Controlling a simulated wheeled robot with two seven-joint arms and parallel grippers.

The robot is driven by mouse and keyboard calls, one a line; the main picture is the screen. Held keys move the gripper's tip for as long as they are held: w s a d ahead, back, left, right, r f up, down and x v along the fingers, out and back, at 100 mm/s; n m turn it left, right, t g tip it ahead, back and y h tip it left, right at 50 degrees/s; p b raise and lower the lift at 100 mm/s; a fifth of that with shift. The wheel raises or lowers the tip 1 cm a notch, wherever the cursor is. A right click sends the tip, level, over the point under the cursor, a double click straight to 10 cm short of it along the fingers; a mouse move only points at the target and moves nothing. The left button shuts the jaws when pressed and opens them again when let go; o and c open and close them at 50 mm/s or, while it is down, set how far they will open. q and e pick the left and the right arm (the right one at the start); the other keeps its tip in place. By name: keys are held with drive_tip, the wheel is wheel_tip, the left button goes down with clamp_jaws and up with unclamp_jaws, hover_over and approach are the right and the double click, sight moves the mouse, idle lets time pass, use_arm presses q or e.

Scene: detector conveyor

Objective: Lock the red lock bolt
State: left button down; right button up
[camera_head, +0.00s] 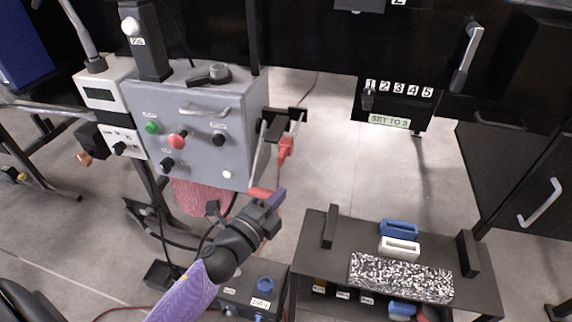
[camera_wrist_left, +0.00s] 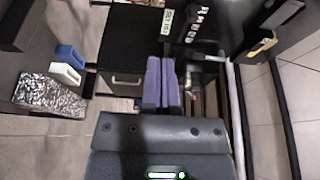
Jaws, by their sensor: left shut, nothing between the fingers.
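A red lock bolt (camera_head: 285,148) hangs on a black and metal bracket (camera_head: 281,120) at the right side of the grey control box. My left gripper (camera_head: 274,198) is below and left of the bolt, apart from it, with its purple fingers closed and empty. A second red piece (camera_head: 261,193) shows right beside the fingertips; I cannot tell if they touch. In the left wrist view the closed purple fingers (camera_wrist_left: 161,83) point ahead, and the bolt cannot be made out clearly. My right gripper is not in view.
The grey control box (camera_head: 206,125) carries buttons and knobs. A black shelf (camera_head: 318,222) at lower right holds blue and white blocks and a speckled block (camera_head: 400,277). A numbered panel (camera_head: 395,105) reads "SET TO 3". Open floor lies between the box and the panel.

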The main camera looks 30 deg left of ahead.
sight(282, 165)
use_arm(q)
drive_tip(key=w+a+b, duration=0.2)
drive_tip(key=w+a, duration=0.1)
drive_tip(key=w, duration=0.6)
drive_tip(key=shift+b, duration=0.3)
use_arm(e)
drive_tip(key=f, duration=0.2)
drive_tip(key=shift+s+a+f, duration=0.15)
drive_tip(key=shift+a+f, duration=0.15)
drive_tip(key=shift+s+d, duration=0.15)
use_arm(q)
drive_tip(key=shift+s+a+f, duration=0.1)
drive_tip(key=shift+a, duration=0.25)
drive_tip(key=shift+s+a, duration=0.25)
drive_tip(key=shift+a, duration=0.8)
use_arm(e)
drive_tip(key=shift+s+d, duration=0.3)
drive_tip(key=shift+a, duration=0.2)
